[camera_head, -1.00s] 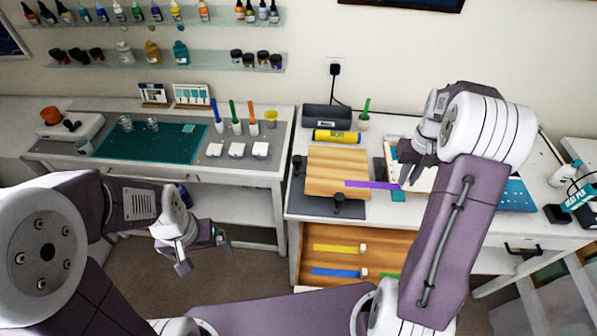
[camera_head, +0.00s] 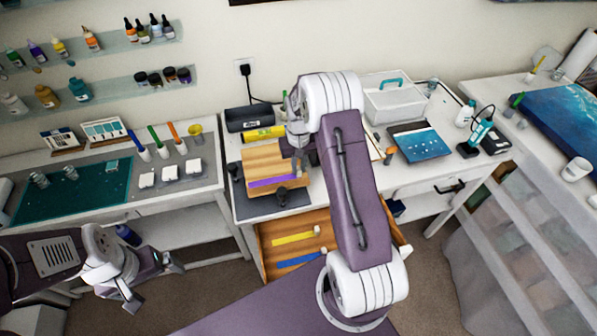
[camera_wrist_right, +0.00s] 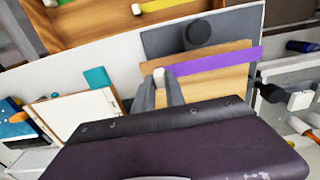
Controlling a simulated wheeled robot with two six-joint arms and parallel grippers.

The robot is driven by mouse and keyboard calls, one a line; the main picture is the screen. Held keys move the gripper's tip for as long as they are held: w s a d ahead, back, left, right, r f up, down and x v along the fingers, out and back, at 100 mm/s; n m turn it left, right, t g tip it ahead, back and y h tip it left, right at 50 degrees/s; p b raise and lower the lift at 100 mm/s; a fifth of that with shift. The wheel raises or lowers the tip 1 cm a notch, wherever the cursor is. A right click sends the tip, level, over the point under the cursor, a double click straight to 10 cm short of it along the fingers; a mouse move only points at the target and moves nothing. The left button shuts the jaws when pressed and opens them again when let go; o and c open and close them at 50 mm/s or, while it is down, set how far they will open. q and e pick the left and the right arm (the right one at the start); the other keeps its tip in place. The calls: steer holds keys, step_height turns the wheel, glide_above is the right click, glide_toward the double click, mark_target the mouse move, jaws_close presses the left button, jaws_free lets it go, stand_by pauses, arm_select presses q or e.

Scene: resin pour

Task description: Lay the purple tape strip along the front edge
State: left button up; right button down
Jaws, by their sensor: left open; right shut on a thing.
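The purple tape strip (camera_head: 273,181) stretches across the front part of the wooden board (camera_head: 262,158). In the right wrist view the strip (camera_wrist_right: 215,62) runs along the board's edge, with a pale tab (camera_wrist_right: 158,72) at its end. I cannot tell whether it touches the board. My right gripper (camera_head: 298,160) is shut on the strip's right end; its fingers (camera_wrist_right: 160,92) show at the tab in the wrist view. My left gripper (camera_head: 155,282) is open and empty, low at the left, away from the board.
Black clamps stand at the board's left side (camera_head: 235,171) and front (camera_head: 282,196). An open drawer (camera_head: 275,257) below holds a yellow strip (camera_head: 293,238) and a blue strip (camera_head: 298,259).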

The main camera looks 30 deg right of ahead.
step_height(320, 180, down, 3)
steer(key=shift+s+r+p, duration=0.1)
steer(key=shift+s+p, duration=0.05)
steer(key=shift+p, duration=0.4)
steer(key=shift+w+a+f, duration=0.1)
steer(key=shift+w+f, duration=0.1)
steer(key=shift+f, duration=0.25)
steer(key=shift+s+f, duration=0.1)
steer(key=shift+f, duration=0.1)
steer(key=c, duration=1.4)
jaws_free()
steer(key=shift+r, duration=0.1)
